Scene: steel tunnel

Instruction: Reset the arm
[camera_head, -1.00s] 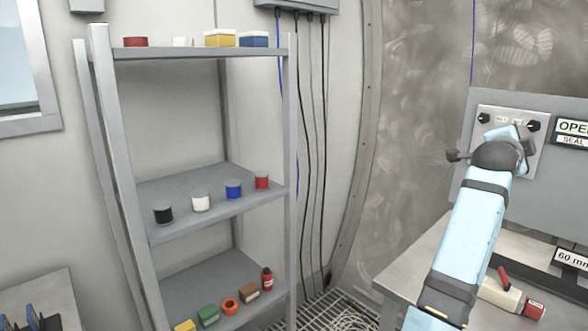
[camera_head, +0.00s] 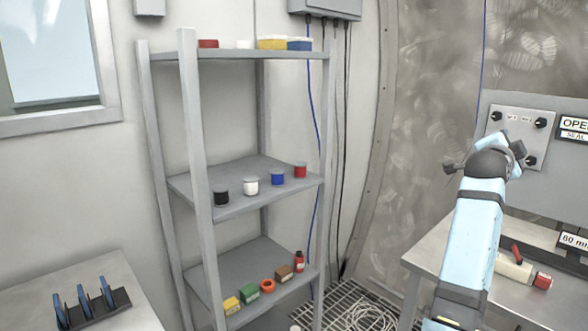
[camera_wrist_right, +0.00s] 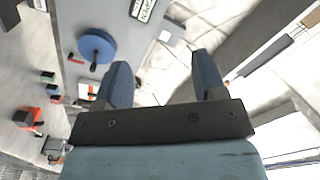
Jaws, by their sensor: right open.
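My right arm (camera_head: 475,225), light blue with dark bands, rises from the bottom right of the head view, in front of the grey panel. Its gripper is hard to make out there. In the right wrist view my right gripper (camera_wrist_right: 162,80) has its two blue-grey fingers wide apart with nothing held between them. My left arm and gripper are out of view.
A grey shelf rack (camera_head: 245,200) holds jars and small boxes. A bench with a rack of blue items (camera_head: 90,305) stands at lower left. A workbench (camera_head: 425,257) and a switch panel (camera_head: 520,135) are at right. Cable lies coiled on the floor grating (camera_head: 365,315).

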